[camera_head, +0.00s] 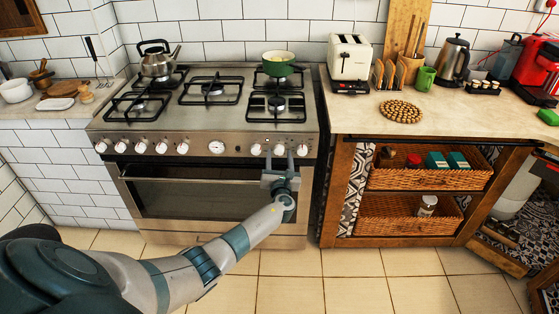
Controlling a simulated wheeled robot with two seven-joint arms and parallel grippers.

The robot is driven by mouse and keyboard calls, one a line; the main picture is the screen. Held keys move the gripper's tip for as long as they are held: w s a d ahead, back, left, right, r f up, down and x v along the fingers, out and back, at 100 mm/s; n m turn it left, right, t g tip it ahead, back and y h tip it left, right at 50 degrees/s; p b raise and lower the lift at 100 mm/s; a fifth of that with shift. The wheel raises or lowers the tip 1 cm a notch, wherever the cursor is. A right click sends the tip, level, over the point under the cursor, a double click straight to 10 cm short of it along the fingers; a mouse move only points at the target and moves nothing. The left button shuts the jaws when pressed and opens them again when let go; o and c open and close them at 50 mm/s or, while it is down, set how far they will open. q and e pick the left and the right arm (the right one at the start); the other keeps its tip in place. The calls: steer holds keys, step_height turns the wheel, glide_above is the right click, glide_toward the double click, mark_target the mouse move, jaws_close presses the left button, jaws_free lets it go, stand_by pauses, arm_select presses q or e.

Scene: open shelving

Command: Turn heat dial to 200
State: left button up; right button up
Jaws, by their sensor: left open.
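The steel stove (150,128) has a front panel with a row of white dials. A larger round dial or gauge (216,147) sits mid-panel. Three white dials are to its right; the middle one (279,150) shows between the fingers of my left gripper (280,154). That gripper is open, with its fingers pointing up at the panel, one on each side of this dial. I cannot tell whether they touch it. The dial markings are too small to read, so the heat dial's setting cannot be told. My right gripper is not in view.
The oven door (180,198) with its long handle (150,180) is below the panel. A kettle (157,62) and a green pot (278,64) stand on the hob. Wicker drawers (405,217) are at the right under the counter. The tiled floor in front is clear.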

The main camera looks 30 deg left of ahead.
arm_select(q)
steer(key=shift+s, duration=0.1)
steer(key=shift+s+d, duration=0.3)
steer(key=shift+s, duration=0.05)
steer(key=v, duration=1.6)
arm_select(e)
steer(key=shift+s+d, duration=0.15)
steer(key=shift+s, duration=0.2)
arm_select(q)
steer(key=shift+s+d, duration=0.15)
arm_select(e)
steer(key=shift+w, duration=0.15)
